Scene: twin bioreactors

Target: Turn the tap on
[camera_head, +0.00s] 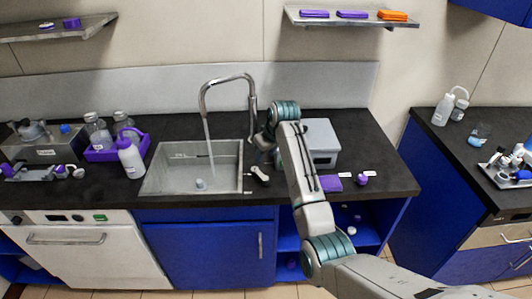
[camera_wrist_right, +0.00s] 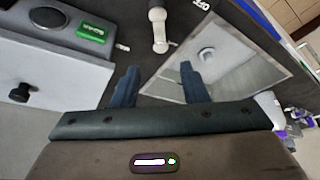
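The chrome tap (camera_head: 228,79) arches over the sink (camera_head: 160,181) at the back of the counter. A thin pale streak (camera_head: 210,150), which looks like water, runs from its spout down into the basin. A small white lever-like part (camera_head: 258,173) stands at the sink's right edge; it also shows in the right wrist view (camera_wrist_right: 158,30), ahead of the fingertips and apart from them. My right gripper (camera_head: 268,151) is over the counter between sink and grey box. Its two fingers are apart and empty in the wrist view (camera_wrist_right: 158,68). My left gripper is not in view.
A grey box (camera_head: 321,135) stands right of my right gripper. A purple block (camera_head: 330,183) and a small purple item (camera_head: 362,180) lie at the counter's front. Bottles in a purple crate (camera_head: 101,155) stand left of the sink. Shelves hang above.

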